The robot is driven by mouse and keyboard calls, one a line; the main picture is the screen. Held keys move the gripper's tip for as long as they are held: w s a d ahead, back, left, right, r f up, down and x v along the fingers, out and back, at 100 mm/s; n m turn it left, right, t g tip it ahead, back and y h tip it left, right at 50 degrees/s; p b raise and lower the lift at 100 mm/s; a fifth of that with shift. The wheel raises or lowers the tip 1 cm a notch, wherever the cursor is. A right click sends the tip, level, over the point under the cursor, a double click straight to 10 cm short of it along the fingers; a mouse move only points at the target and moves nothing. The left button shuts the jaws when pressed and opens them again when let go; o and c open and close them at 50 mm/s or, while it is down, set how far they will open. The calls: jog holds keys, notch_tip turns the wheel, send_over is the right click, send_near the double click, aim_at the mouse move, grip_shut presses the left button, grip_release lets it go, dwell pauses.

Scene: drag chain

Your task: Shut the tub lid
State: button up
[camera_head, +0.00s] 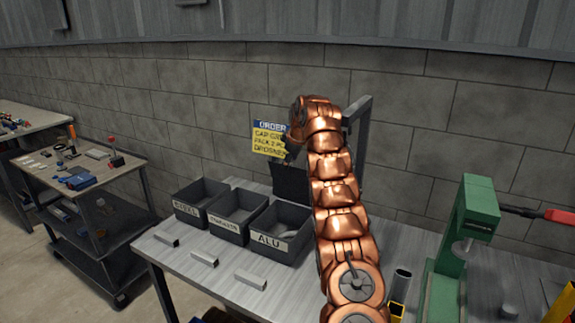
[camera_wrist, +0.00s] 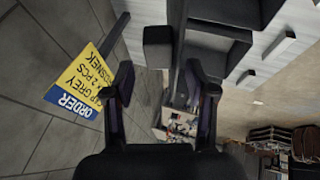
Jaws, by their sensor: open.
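The dark tub labelled ALU (camera_head: 268,243) stands on the grey bench, rightmost of three tubs. Its dark lid (camera_head: 290,183) stands raised at the tub's back, partly behind my copper arm. My gripper (camera_head: 290,147) is above and behind the tubs near the raised lid, mostly hidden by my arm in the head view. In the wrist view my gripper (camera_wrist: 160,75) is open, with nothing between its fingers. A dark block-like shape (camera_wrist: 158,47) shows beyond the fingertips; I cannot tell whether it is the lid.
A yellow and blue order sign (camera_head: 269,138) stands close to my gripper by the block wall. Small grey bars (camera_head: 250,280) lie in front of the tubs. A green press (camera_head: 462,245) stands at right. A loaded cart (camera_head: 85,170) is at left.

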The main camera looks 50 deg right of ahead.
aim_at(294, 183)
jog(key=shift+p+x, duration=0.45)
jog(key=shift+x, duration=1.1)
jog(key=shift+c, duration=0.4)
grip_shut()
